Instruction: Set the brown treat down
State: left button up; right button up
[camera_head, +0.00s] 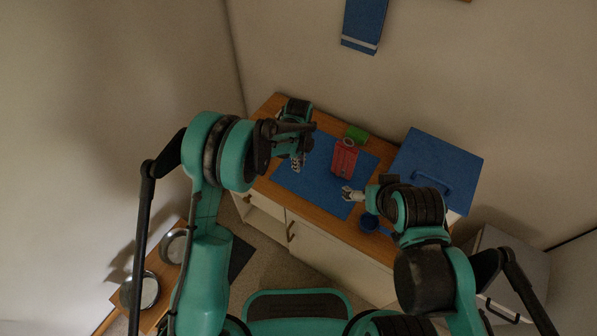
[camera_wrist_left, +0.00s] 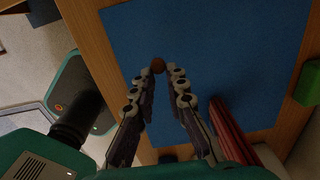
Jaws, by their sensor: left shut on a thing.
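The brown treat (camera_wrist_left: 157,65) is a small round piece at the fingertips of my left gripper (camera_wrist_left: 166,70) in the left wrist view. The left gripper is shut on it, above the blue mat (camera_wrist_left: 215,35). In the head view, my left gripper (camera_head: 297,164) is over the left part of the blue mat (camera_head: 325,184), and the treat cannot be made out there. My right gripper (camera_head: 347,193) is near the mat's front right edge; its jaws are too small to read.
A red object (camera_head: 344,158) stands on the mat with a green block (camera_head: 356,134) behind it. A blue lidded box (camera_head: 438,163) and a blue cup (camera_head: 369,223) are at the right. Metal bowls (camera_head: 148,291) sit on a low wooden stand at lower left. The mat's left part is clear.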

aim_at(297, 174)
pick_arm(q)
jog(key=shift+w+a+f, duration=0.35)
jog(key=shift+w+f, duration=0.1)
jog(key=shift+f+b, duration=1.05)
jog(key=shift+f, duration=0.8)
jog(key=shift+f, duration=0.25)
jog(key=o, duration=0.6)
jog(key=shift+o, duration=0.2)
jog(key=shift+r, duration=0.1)
